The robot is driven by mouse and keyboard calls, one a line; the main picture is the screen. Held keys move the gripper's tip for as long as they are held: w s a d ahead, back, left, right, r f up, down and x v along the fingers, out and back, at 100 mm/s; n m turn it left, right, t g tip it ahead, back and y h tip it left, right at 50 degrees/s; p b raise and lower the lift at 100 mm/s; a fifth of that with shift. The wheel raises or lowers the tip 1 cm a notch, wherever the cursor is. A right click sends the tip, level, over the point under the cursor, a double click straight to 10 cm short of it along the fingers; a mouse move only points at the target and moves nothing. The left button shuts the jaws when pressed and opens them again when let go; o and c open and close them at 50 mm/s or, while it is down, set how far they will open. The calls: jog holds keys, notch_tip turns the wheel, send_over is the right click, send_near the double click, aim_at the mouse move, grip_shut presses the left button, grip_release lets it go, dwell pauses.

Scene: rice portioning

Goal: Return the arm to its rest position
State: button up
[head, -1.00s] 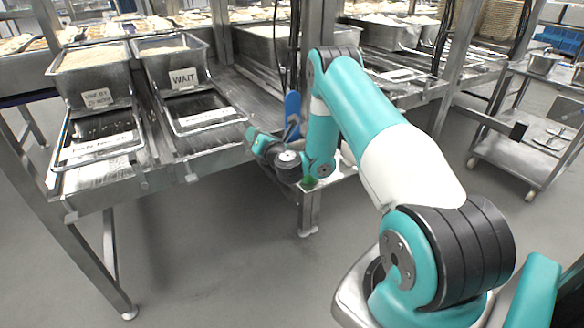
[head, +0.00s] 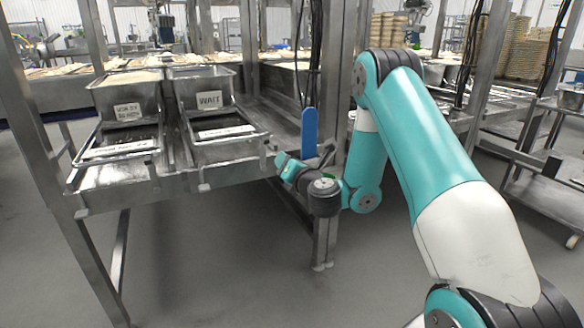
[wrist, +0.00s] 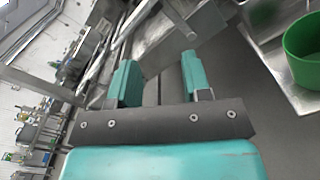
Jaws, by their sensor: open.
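My arm reaches from the lower right of the head view up to an elbow, then down to the wrist. My gripper (head: 284,166) is small there, beside the right end of the steel rack, and its fingers are hard to make out. In the wrist view my gripper (wrist: 158,72) shows two teal fingers spread apart with nothing between them. Steel rack parts and grey floor lie beyond the fingers. No rest mark or cradle shows.
A green bowl (wrist: 303,52) stands on a steel surface at the wrist view's right. An upright blue piece (head: 309,130) is close to my wrist. Bins with labels, one reading WAIT (head: 209,100), sit on the rack (head: 180,183). Open floor (head: 230,260) lies in front.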

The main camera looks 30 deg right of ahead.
jog(key=shift+a, duration=0.1)
jog(key=s+a+r+n+g+y, duration=0.1)
jog(key=s+a+r+n+y, duration=0.2)
jog(key=a+n, duration=0.4)
jog(key=a+r+n+g+y, duration=0.25)
jog(key=a+n+y, duration=0.25)
jog(key=a+n, duration=0.25)
jog(key=s+a+r+n+g+y, duration=0.1)
jog(key=s+a+r+n+y, duration=0.15)
jog(key=a+n+y, duration=0.35)
jog(key=s+a+r+n+g, duration=0.1)
jog(key=s+a+n+g, duration=0.65)
jog(key=n, duration=0.65)
jog(key=s+d+f+n+g+h, duration=0.1)
jog(key=s+d+n+g+h, duration=0.2)
jog(key=s+n, duration=0.7)
jog(key=s+d+n+g+h, duration=0.1)
jog(key=s+n+g+h, duration=0.25)
jog(key=s+n, duration=0.65)
notch_tip(320, 180, up, 25)
jog(key=s+m+p, duration=0.1)
jog(key=m+p, duration=0.1)
jog(key=p, duration=2.3)
jog(key=shift+s+a+t, duration=0.3)
jog(key=shift+s+t, duration=0.05)
jog(key=shift+m+h, duration=0.25)
